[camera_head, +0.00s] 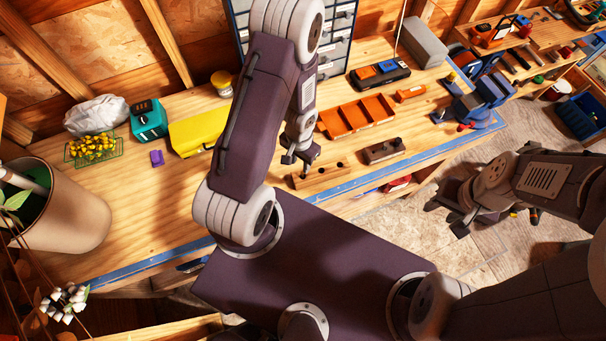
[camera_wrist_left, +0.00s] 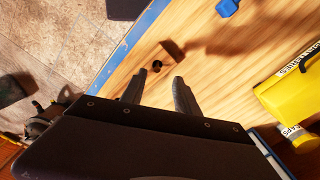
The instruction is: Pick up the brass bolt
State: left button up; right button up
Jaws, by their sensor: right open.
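I cannot make out the brass bolt for certain in either view. My left gripper (camera_head: 300,163) is open and empty, over the near edge of the bench beside a pale wooden block with dark holes (camera_head: 321,175). In the left wrist view its two fingers (camera_wrist_left: 158,92) are apart. Just beyond them are a small round dark spot (camera_wrist_left: 157,66) and a small brown piece (camera_wrist_left: 172,48); I cannot tell what they are. My right gripper (camera_head: 450,215) is open and empty, out over the floor to the right of the bench.
The wooden bench (camera_head: 130,215) has a blue front edge. An orange tray (camera_head: 357,115), a dark brown block (camera_head: 383,150), a yellow case (camera_head: 196,132) and a teal box (camera_head: 148,120) stand on it. A large beige pot (camera_head: 65,215) is at left.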

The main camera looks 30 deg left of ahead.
pick_arm(q)
jog(key=f+b, duration=0.2)
jog(key=f, duration=0.1)
jog(key=f+b, duration=0.5)
jog(key=shift+w+d+f, duration=0.25)
jog(key=shift+f, duration=0.1)
jog(key=shift+r+p, duration=0.25)
jog(key=shift+p, duration=0.05)
grip_shut()
pick_arm(e)
notch_tip(320, 180, down, 8)
jog(key=shift+r, duration=0.25)
